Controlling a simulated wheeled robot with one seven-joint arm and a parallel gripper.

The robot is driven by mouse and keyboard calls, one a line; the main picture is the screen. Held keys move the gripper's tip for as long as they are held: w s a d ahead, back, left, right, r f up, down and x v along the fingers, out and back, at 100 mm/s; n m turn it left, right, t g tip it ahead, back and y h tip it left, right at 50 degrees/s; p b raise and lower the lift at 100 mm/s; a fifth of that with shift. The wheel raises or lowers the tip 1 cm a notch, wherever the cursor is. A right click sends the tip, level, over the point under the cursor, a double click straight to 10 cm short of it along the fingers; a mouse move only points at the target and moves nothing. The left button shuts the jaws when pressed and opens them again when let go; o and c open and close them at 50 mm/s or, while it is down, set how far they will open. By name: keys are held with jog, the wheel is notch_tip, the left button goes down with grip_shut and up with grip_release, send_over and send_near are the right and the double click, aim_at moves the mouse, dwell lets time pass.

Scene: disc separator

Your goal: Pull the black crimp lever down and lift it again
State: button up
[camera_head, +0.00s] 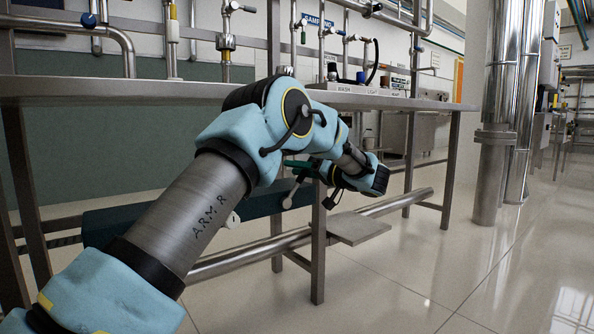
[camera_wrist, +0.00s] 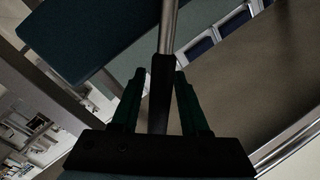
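The black crimp lever grip (camera_wrist: 162,80) runs up between my two dark green fingers in the wrist view, with its metal shaft (camera_wrist: 168,25) beyond it. My gripper (camera_wrist: 159,75) is around the grip. A small gap shows on the left and the right finger is very close; contact is unclear. In the head view my gripper (camera_head: 297,164) is below the table level, beside a slim grey rod with a pale round end (camera_head: 288,202). The black grip is not clear there; my arm and gripper hide part of it.
A long steel table (camera_head: 120,90) stands behind and above my gripper. Its leg (camera_head: 318,245) is close by. A dark teal body (camera_head: 125,225) lies low behind my arm. A steel pipe (camera_head: 250,247) and small plate (camera_head: 358,229) are below. The floor at right is clear.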

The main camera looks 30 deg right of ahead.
grip_shut()
dwell(1.1)
